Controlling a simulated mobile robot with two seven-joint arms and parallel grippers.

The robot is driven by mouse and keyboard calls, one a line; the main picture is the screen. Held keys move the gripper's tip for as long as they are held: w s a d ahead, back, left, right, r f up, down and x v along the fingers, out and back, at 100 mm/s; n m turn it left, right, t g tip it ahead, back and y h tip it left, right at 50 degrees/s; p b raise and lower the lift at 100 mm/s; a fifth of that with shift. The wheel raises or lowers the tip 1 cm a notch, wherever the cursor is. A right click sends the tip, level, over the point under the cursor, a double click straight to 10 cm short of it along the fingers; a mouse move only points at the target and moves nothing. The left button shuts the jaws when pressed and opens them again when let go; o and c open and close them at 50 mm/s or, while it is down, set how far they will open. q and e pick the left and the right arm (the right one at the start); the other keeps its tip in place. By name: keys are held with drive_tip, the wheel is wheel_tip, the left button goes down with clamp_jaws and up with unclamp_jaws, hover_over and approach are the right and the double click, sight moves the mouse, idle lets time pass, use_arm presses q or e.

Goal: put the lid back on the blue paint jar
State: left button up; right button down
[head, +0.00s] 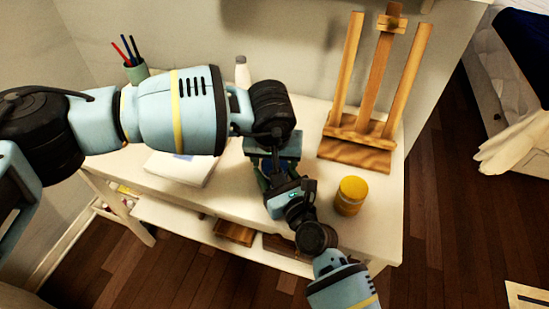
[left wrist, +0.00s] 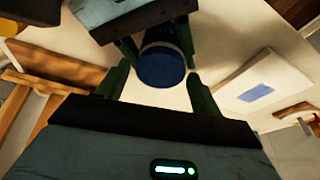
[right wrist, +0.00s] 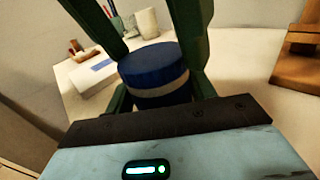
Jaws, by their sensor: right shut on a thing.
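The blue paint jar (right wrist: 157,94) stands between the fingers of my right gripper (right wrist: 160,98), which is shut on it. Its blue lid (right wrist: 150,57) is on top, above a pale band; I cannot tell how tightly it sits. The round lid top also shows in the left wrist view (left wrist: 161,67). My left gripper (left wrist: 158,75) points down from above, its green fingers open on either side of the lid with a gap showing. In the head view the jar is mostly hidden between the left gripper and the right gripper (head: 273,178).
A yellow paint jar (head: 350,196) stands right of my right gripper on the white table (head: 380,215). A wooden easel (head: 355,150) is behind. A paper pad (head: 180,168), a pen cup (head: 137,72) and a white bottle (head: 242,73) are on the left and back.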

use_arm(q)
drive_tip(key=shift+o, duration=0.8)
drive_tip(key=shift+r, duration=2.25)
drive_tip(key=shift+c, duration=0.4)
